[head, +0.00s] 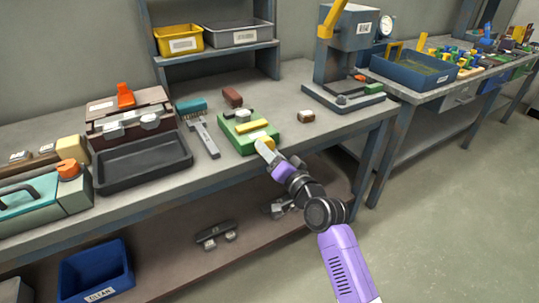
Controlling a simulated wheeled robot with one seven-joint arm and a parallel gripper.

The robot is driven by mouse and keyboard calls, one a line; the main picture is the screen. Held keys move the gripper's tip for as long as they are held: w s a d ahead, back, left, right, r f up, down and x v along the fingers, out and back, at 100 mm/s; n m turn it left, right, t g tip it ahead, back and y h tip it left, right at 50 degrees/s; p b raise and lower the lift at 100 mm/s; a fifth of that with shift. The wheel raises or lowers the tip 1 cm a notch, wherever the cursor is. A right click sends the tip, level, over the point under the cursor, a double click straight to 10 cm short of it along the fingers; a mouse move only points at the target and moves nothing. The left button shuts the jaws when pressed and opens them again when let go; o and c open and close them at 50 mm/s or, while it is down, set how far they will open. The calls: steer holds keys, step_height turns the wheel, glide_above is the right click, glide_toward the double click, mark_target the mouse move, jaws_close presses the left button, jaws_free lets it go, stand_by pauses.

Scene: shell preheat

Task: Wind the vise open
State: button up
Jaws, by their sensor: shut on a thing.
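The vise looks like the low green block (232,141) with yellow parts and a small pale piece on top. It sits on the workbench near the front edge. My gripper (264,147) reaches in from the lower right and is shut at the vise's near right end. The yellow part there, which looks like the vise's handle, is mostly hidden by my fingers. I cannot tell how far apart the vise jaws are.
Left of the vise lie a brush (191,108), a grey tool (207,139) and a black tray (143,164). A red-brown block (232,97) is behind it. A small brown piece (306,117) and a grey press (343,62) stand to the right.

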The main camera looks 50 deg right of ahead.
steer(key=shift+f, duration=0.1)
stand_by(0.3)
steer(key=o, duration=1.4)
steer(key=shift+c, duration=0.2)
steer(key=v, duration=0.7)
steer(key=shift+s, duration=0.4)
steer(key=shift+a, duration=0.15)
